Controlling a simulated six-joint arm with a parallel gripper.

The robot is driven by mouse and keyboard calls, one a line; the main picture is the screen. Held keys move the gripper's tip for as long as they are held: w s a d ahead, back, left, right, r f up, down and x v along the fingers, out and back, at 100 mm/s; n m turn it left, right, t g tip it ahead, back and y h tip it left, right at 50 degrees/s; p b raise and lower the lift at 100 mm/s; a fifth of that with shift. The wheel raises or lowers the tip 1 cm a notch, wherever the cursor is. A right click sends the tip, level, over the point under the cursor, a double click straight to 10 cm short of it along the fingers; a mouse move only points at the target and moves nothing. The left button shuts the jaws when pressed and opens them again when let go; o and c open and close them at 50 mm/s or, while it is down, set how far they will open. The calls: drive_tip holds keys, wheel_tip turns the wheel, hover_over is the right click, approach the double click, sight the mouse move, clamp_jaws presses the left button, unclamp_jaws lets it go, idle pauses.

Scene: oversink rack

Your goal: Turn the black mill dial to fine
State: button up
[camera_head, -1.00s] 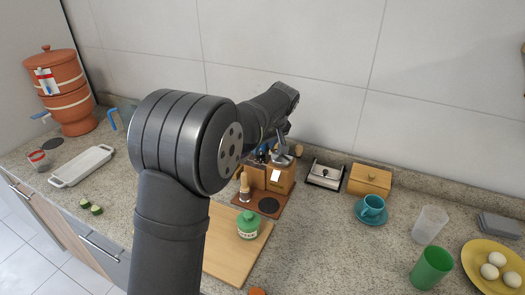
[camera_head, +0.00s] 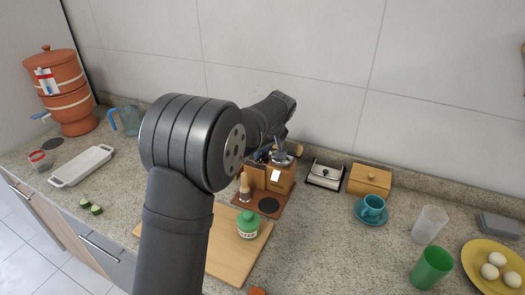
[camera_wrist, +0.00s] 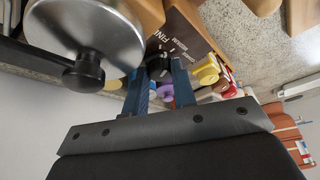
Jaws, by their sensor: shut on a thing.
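The wooden mill (camera_head: 280,180) stands on the counter by the back wall, with a metal top (camera_head: 282,158) and a white label on its front. The black dial (camera_wrist: 157,66) sits beside that scale. My gripper (camera_wrist: 160,72) has its two blue fingers on either side of the dial, shut on it. The dial's pointer is not clear. The metal dome and black crank knob (camera_wrist: 84,73) are close beside the fingers.
A wooden board (camera_head: 228,258) with a green jar (camera_head: 248,226) lies in front of the mill. A metal-lidded box (camera_head: 325,175), wooden box (camera_head: 369,181) and teal cup (camera_head: 372,208) stand to the right. A blue jug (camera_head: 128,118) and white tray (camera_head: 82,166) are left.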

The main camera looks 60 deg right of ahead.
drive_tip(key=n, duration=0.2)
drive_tip(key=n+y, duration=0.1)
drive_tip(key=n, duration=0.1)
drive_tip(key=shift+d+t+y, duration=0.15)
drive_tip(key=shift+t+y, duration=0.15)
drive_tip(key=o, duration=1)
drive_tip(key=v, duration=1.7)
drive_tip(key=shift+r, duration=0.3)
